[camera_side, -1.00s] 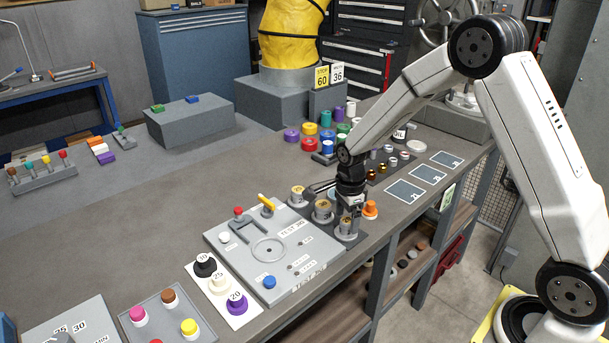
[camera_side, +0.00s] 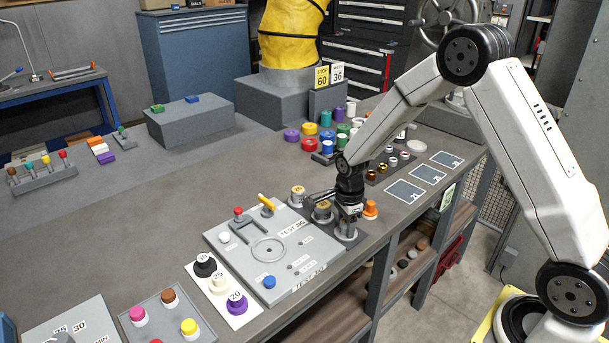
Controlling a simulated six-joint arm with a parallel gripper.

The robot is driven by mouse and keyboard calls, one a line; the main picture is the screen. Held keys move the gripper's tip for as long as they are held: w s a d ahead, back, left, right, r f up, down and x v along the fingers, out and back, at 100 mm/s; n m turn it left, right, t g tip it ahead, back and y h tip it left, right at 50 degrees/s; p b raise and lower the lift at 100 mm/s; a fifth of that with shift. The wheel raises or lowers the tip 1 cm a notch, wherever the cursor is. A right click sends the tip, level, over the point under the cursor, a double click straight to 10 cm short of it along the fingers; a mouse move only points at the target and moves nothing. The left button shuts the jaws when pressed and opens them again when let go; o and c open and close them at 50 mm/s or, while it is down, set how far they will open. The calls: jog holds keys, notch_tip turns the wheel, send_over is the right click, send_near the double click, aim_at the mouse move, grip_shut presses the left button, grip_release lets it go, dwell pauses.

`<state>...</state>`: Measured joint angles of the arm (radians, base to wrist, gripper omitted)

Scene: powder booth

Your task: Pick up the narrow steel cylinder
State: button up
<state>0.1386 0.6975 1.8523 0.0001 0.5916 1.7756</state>
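My gripper (camera_side: 347,224) points down at the near-right end of a dark strip on the bench. Its fingertips are low over a grey round base (camera_side: 343,236) there. Anything between the fingers is too small and too covered to make out, so I cannot tell whether they are open or shut. Two steel cylinders with brass-coloured tops stand on the same strip: one (camera_side: 323,210) just left of my gripper, the other (camera_side: 297,194) farther back. I cannot tell for certain which piece is the narrow steel cylinder; it may be hidden by the fingers.
An orange knob (camera_side: 370,209) stands close to the right of my gripper. A grey test panel (camera_side: 232,255) with coloured knobs lies to the left. Several small cylinders stand on a dark strip behind, beside outlined dark squares (camera_side: 405,191). The bench's front edge is near.

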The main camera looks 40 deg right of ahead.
grip_shut()
jog(key=shift+r, duration=0.2)
jog(key=shift+r, duration=0.5)
jog(key=s+a+r, duration=0.1)
jog(key=s+r, duration=1)
jog(key=s, duration=0.2)
jog(key=shift+s+a+r, duration=0.25)
jog(key=shift+s+r, duration=0.05)
jog(key=shift+s, duration=0.1)
